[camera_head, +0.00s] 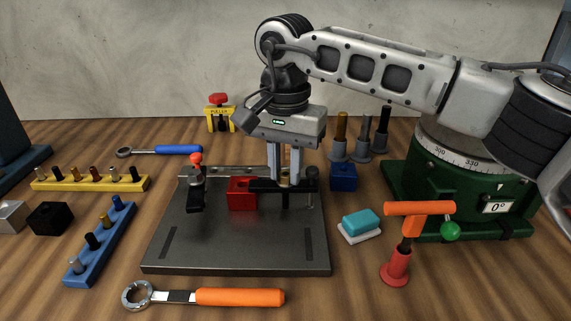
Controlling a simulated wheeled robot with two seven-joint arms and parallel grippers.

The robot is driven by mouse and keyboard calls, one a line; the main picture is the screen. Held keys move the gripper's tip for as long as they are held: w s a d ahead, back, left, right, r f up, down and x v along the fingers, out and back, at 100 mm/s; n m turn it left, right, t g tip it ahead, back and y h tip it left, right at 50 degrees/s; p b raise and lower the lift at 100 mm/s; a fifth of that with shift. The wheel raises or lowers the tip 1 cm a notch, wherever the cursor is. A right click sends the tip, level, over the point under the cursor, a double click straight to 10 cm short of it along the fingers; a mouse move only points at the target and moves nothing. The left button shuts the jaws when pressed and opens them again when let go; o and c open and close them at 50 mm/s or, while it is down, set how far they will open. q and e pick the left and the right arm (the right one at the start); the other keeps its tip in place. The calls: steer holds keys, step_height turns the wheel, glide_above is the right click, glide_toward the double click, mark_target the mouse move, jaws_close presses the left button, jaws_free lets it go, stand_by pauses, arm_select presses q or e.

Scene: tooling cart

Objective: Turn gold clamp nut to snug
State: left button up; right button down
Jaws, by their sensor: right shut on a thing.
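The gold clamp nut (285,182) sits on the black clamp bar (263,187) at the back right of the dark fixture plate (235,245). My right gripper (287,178) comes down from above with its fingers vertical, shut around the nut. The fingers hide much of the nut. A red block (241,194) sits under the left part of the clamp bar. My left gripper is not in view.
An orange-handled wrench (240,297) lies in front of the plate, a blue-handled wrench (178,150) behind it. Yellow (75,184) and blue (92,257) pin racks stand left. A blue block (343,178), a teal-topped block (360,222) and an orange-handled tool (420,208) stand right.

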steer(key=m, duration=1)
steer(key=shift+w+m, duration=0.1)
steer(key=shift+m, duration=0.3)
steer(key=shift+r+m, duration=0.1)
steer(key=shift+m, duration=1.7)
steer(key=c, duration=1.5)
jaws_free()
steer(key=shift+c, duration=0.2)
step_height(320, 180, up, 16)
steer(key=p, duration=0.1)
